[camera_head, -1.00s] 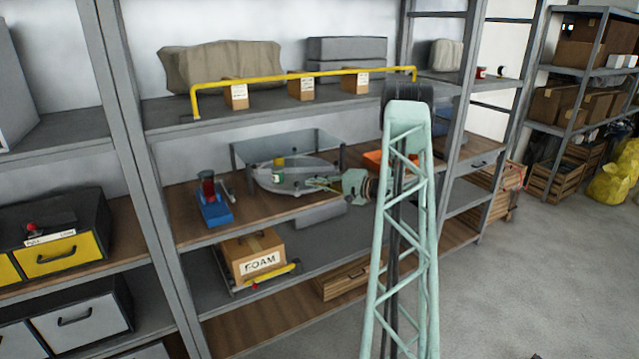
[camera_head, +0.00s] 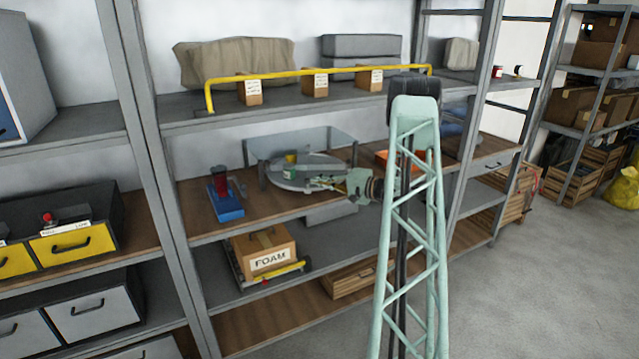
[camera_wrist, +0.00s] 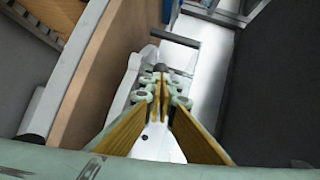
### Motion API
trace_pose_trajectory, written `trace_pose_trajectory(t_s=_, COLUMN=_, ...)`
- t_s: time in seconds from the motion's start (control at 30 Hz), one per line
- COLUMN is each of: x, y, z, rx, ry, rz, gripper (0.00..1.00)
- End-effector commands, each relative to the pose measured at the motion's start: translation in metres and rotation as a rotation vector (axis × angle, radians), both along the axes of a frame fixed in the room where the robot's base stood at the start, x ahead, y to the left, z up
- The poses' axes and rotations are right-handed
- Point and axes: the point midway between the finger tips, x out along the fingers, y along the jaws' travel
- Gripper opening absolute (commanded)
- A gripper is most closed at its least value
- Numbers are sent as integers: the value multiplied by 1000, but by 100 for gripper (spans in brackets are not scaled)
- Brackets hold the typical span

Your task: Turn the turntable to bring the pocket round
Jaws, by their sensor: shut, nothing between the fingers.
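The turntable (camera_head: 275,180) is a round pale grey disc on the wooden middle shelf, in front of a clear panel. My gripper (camera_head: 312,183) reaches over the disc from the right, to the right of the jar. In the wrist view my gripper (camera_wrist: 161,82) has its fingers together and holds nothing. A small dark round thing (camera_wrist: 160,68) shows just beyond the tips; I cannot tell whether they touch it. The pocket cannot be made out.
A clear panel (camera_head: 285,146) stands around the back of the turntable. A blue-based device with a red part (camera_head: 226,207) stands to the left. An orange bin (camera_head: 385,160) is to the right. A yellow rail (camera_head: 320,74) crosses the shelf above. A FOAM box (camera_head: 268,258) is below.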

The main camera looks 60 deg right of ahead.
Motion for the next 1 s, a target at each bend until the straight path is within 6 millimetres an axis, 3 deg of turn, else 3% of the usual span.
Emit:
trace_pose_trajectory(t_s=0.7, x=45, y=39, z=-3, rx=0, ry=0, rz=1, gripper=0)
trace_pose_trajectory(t_s=1.0, x=51, y=42, z=-1, rx=1, ry=1, rz=0, gripper=0)
